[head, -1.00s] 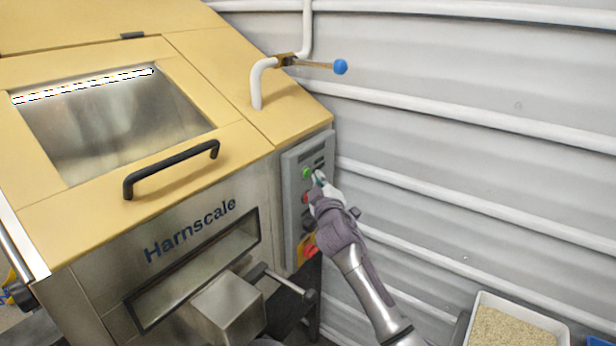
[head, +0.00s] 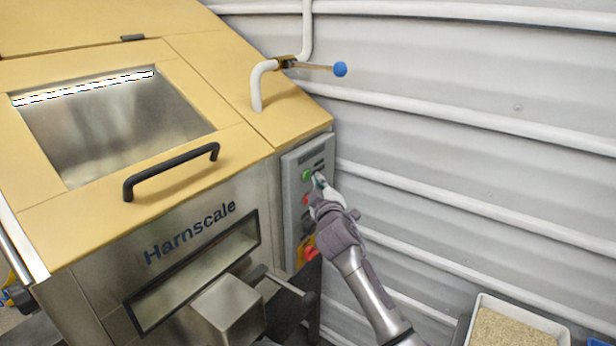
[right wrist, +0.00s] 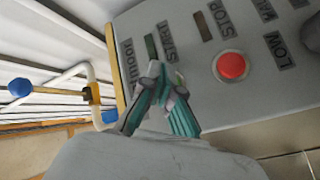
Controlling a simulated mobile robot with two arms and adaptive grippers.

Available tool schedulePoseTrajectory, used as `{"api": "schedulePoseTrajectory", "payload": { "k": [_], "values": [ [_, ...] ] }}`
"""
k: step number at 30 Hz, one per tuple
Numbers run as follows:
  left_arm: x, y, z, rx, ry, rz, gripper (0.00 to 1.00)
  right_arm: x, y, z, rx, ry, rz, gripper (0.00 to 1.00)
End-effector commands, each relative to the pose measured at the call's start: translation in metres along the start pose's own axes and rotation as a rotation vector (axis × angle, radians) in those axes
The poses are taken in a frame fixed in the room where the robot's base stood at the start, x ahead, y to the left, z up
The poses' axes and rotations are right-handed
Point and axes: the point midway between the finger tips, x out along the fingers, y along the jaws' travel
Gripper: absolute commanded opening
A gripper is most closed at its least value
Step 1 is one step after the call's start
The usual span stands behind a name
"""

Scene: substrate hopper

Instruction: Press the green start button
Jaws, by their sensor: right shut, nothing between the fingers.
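The green start button (head: 306,175) is on the grey control panel (head: 292,222) on the right end of the hopper's front. My right gripper (head: 319,180) is shut and empty, its tips at the panel just right of the green button. In the right wrist view the shut fingertips (right wrist: 156,72) lie over the panel just below the START label (right wrist: 166,40) and hide most of the button there. I cannot tell whether they touch it. My left gripper is not in view.
A red stop button (right wrist: 231,66) is close beside the fingers. A black handle (head: 172,170) is on the yellow hopper lid. A blue-knobbed lever (head: 340,68) sticks out above. A tray of grain-like material (head: 510,330) stands at bottom right before the ribbed wall.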

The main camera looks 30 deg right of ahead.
Motion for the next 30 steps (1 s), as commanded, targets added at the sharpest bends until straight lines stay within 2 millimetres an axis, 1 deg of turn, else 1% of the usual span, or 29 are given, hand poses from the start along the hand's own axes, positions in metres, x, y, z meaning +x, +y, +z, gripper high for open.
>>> {"api": "schedulePoseTrajectory", "payload": {
  "k": [30],
  "values": [
    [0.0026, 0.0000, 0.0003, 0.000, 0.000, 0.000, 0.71, 0.0062, -0.0044, -0.0047, 0.000, 0.000, 0.000, 0.00]
  ]
}}
